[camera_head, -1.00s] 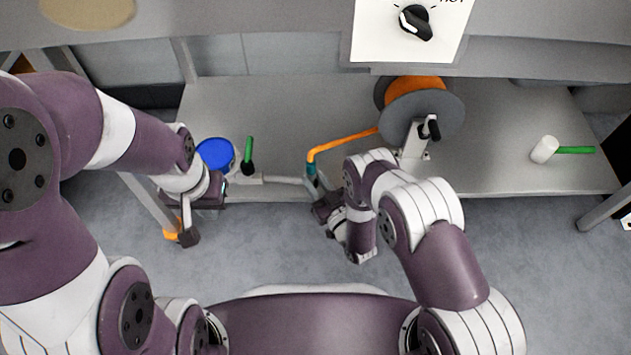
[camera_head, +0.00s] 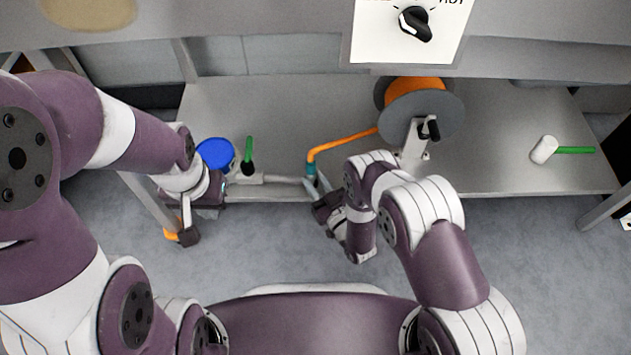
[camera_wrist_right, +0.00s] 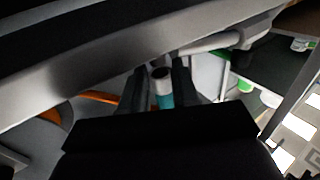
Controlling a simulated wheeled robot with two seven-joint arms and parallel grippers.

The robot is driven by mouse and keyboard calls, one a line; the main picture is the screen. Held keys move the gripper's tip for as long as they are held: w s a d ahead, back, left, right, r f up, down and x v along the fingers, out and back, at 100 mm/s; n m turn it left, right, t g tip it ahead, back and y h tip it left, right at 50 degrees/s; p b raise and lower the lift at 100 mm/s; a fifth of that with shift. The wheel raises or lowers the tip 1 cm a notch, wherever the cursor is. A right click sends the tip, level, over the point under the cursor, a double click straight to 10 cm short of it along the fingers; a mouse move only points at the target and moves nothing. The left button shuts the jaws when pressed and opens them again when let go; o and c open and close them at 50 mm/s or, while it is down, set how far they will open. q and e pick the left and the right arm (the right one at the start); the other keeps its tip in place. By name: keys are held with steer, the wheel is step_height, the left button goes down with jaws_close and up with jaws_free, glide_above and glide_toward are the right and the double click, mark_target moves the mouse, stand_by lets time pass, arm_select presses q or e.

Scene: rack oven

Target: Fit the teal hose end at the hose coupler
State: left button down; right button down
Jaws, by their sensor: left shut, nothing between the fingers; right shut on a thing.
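The teal hose end (camera_head: 311,170) tips the orange hose (camera_head: 345,140) at the front edge of the shelf. My right gripper (camera_head: 313,187) is shut on it. In the right wrist view the teal hose end (camera_wrist_right: 165,99) stands between the dark fingers, with a grey ring at its tip. A light grey pipe (camera_head: 282,180), seemingly the coupler's, runs from the green-handled valve (camera_head: 248,160) to beside the hose end. That pipe also shows in the right wrist view (camera_wrist_right: 212,43); I cannot tell whether they touch. My left gripper (camera_head: 188,237) is shut and empty, low at the left.
The orange hose leads to a grey reel (camera_head: 440,108) on the shelf. A blue round lid (camera_head: 214,153) is near the valve. A white-headed, green-handled tool (camera_head: 545,149) lies at the right. A panel with a black knob (camera_head: 415,22) overhangs the back. The shelf's middle is largely clear.

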steer(key=shift+f+b, duration=0.6)
steer(key=shift+f, duration=0.2)
steer(key=shift+r, duration=0.15)
steer(key=shift+r+p, duration=0.4)
steer(key=shift+p, duration=0.1)
stand_by(1.1)
steer(key=shift+f, duration=0.2)
steer(key=shift+f+b, duration=0.3)
steer(key=shift+f, duration=0.05)
steer(key=shift+r, duration=0.2)
